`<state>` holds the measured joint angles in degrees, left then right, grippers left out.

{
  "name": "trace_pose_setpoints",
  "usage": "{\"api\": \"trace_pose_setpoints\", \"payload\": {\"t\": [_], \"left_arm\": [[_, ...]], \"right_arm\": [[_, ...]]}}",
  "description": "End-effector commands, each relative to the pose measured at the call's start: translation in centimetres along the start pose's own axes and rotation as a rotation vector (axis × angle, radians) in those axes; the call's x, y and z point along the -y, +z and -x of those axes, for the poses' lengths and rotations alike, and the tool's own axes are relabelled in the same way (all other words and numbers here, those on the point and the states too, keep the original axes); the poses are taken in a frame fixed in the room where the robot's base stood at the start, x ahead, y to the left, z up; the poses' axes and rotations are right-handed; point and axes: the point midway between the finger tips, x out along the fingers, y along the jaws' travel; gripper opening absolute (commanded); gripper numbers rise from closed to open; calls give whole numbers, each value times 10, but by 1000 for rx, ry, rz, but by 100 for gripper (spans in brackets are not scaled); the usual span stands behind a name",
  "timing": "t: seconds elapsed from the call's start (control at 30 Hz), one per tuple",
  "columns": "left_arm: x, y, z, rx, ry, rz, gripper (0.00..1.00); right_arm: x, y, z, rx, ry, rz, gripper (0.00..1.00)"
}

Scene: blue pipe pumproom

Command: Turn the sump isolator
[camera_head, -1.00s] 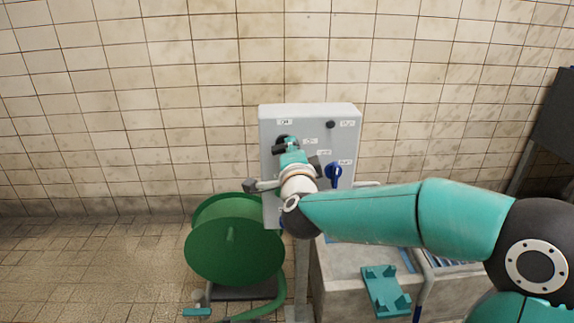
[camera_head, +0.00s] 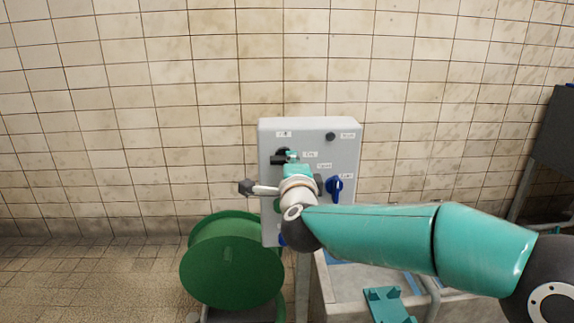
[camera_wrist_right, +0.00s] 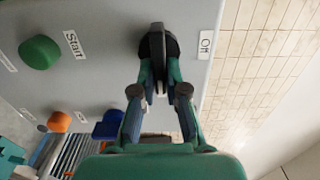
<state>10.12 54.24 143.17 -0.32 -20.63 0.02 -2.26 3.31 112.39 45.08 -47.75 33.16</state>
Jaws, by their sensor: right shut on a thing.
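A grey control panel (camera_head: 310,135) stands in front of the tiled wall. A black rotary handle (camera_wrist_right: 157,48) sits on its face beside a label reading "Off"; in the head view the handle (camera_head: 279,159) is at the panel's upper left. I cannot read a sump label. My right gripper (camera_wrist_right: 159,75) is shut on the black handle, one finger on each side. In the head view my right gripper (camera_head: 292,157) is small and partly hidden by its own wrist. The wrist and forearm cover the panel's lower middle. My left gripper is not in view.
The panel also carries a blue handle (camera_head: 335,187), a dark round knob (camera_head: 330,136), a green button (camera_wrist_right: 40,52) marked "Start" and an orange button (camera_wrist_right: 59,122). A green hose reel (camera_head: 232,265) stands at lower left. A concrete trough (camera_head: 345,290) is below right.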

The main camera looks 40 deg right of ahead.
Motion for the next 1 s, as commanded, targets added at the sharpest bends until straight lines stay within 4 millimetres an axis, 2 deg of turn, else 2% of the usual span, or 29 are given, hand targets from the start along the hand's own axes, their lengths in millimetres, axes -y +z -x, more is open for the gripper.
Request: {"api": "trace_pose_setpoints", "payload": {"t": [0.03,0.17,0.57,0.77,1.0], "left_arm": [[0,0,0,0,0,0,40],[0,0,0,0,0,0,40],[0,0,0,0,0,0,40],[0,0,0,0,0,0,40],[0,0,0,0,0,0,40]], "right_arm": [[2,0,-1,-1,-3,-3,16],[1,0,-1,-1,-2,-2,38],[0,0,4,0,-1,-1,38],[0,0,31,1,-2,-1,38],[0,2,79,3,-2,-2,38]]}}
